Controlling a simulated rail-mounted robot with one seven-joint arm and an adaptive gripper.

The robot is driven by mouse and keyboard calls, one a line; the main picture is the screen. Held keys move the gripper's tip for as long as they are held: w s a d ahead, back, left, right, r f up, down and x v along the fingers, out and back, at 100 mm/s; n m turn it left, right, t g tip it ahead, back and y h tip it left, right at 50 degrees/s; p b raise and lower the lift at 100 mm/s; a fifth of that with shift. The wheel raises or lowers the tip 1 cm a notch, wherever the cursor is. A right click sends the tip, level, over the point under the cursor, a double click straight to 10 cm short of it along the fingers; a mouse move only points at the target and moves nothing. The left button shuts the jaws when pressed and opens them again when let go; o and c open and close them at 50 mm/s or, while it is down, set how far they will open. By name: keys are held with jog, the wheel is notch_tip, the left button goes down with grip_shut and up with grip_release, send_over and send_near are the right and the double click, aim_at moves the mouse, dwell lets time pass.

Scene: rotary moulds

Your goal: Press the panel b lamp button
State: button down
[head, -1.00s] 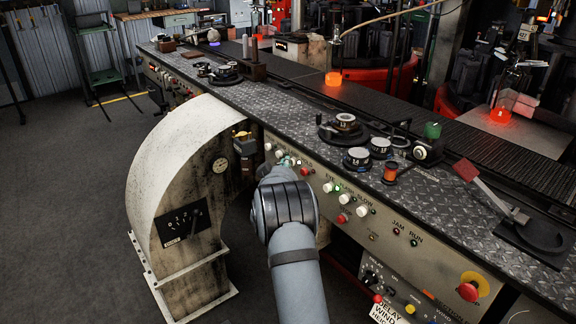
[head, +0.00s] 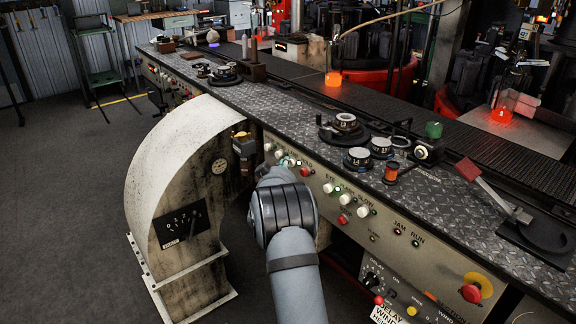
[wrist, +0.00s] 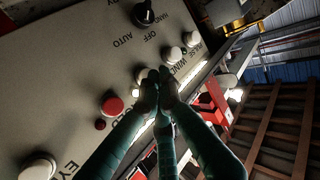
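The sloping panel (head: 386,240) on the console's front carries rows of white and red buttons and small lamps. Its labels are small; I cannot clearly read a lamp label or a panel letter. A white button (head: 328,188) stands by the word EYE, with more white buttons (head: 346,199) to its right. My gripper (head: 286,161) is left of these, close to the panel, its tips mostly hidden by my wrist. In the wrist view my gripper (wrist: 160,82) has its green fingers together, empty, beside a white button (wrist: 142,77); contact is unclear. A white button near EYE (wrist: 38,168) is lower left.
A red button (wrist: 112,106) and a black selector knob (wrist: 147,13) are near my gripper in the wrist view. A curved beige housing (head: 170,150) stands left of my arm. A red-handled lever (head: 490,190) lies on the plated console top (head: 290,112).

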jog(key=shift+s+a+b, duration=0.5)
jog(key=shift+s+a, duration=1.2)
jog(key=shift+a, duration=0.1)
jog(key=shift+f, duration=0.1)
